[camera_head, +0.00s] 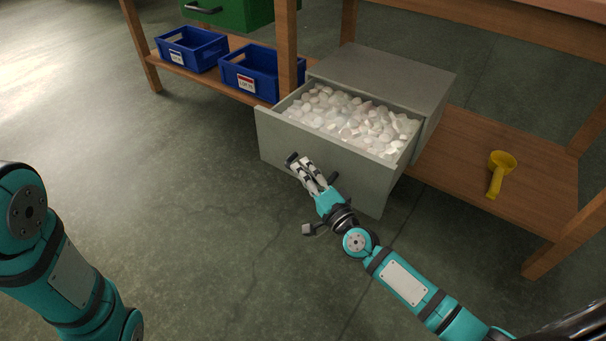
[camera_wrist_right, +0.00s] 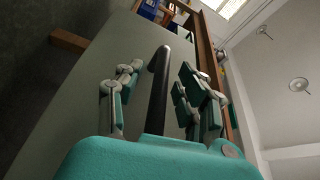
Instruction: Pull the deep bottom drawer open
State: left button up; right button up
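The deep grey drawer (camera_head: 354,184) stands pulled out of its grey cabinet (camera_head: 385,75) on the lower shelf. It is filled with many pale, whitish pieces (camera_head: 350,117). My right gripper (camera_head: 302,163) is at the drawer's front panel, at its dark handle (camera_head: 333,178). In the right wrist view, the black bar handle (camera_wrist_right: 158,90) runs between the two fingers of the right gripper (camera_wrist_right: 158,88). Gaps show on both sides of the bar, so the fingers look open around it, not closed on it. My left arm shows at the left edge; its gripper is out of view.
Two blue bins (camera_head: 191,49) (camera_head: 262,73) stand on the shelf left of the cabinet. A green drawer unit (camera_head: 235,12) hangs above them. A yellow scoop (camera_head: 498,173) lies on the shelf at right. Wooden table legs (camera_head: 287,45) flank the cabinet. The floor before the drawer is clear.

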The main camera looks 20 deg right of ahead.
jog(key=shift+w+a, duration=0.15)
jog(key=shift+w, duration=0.25)
jog(key=shift+c, duration=0.3)
grip_shut()
